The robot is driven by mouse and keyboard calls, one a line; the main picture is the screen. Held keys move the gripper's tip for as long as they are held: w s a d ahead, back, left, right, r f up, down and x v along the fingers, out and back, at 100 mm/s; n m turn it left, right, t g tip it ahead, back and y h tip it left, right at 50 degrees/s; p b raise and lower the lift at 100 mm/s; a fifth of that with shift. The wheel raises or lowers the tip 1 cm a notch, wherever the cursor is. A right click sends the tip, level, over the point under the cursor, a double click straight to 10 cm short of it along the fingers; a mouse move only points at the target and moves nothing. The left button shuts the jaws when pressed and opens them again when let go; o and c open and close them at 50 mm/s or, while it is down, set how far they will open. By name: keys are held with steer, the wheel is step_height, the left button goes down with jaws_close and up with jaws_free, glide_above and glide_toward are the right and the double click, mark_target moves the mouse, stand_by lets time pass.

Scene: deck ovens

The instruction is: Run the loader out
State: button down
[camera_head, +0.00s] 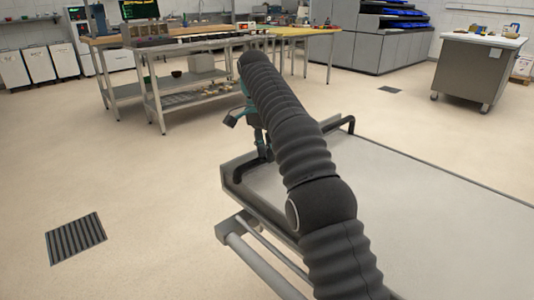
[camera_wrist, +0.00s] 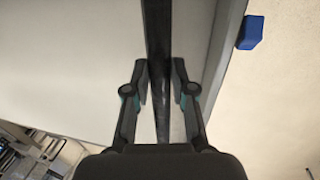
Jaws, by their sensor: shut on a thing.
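The loader (camera_head: 430,215) is a wide flat pale bed with a grey frame, at the lower right of the head view. Its black handle bar (camera_head: 345,124) runs along the end nearest the room, partly hidden behind my arm. My gripper (camera_head: 264,146) is at this bar, mostly hidden by the arm in the head view. In the wrist view the dark handle bar (camera_wrist: 157,35) runs up between the two fingers of my gripper (camera_wrist: 160,85), which are shut on it. The pale bed (camera_wrist: 70,60) lies to the left of the bar there.
A steel worktable (camera_head: 175,75) with shelves stands at the back left. A wheeled steel cabinet (camera_head: 475,70) is at the back right. A floor drain grate (camera_head: 76,238) is at the left, and open floor surrounds it. A blue block (camera_wrist: 251,32) shows beyond the loader's edge.

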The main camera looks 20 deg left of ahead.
steer(key=shift+w, duration=0.2)
steer(key=c, duration=1)
jaws_free()
steer(key=shift+a, duration=0.15)
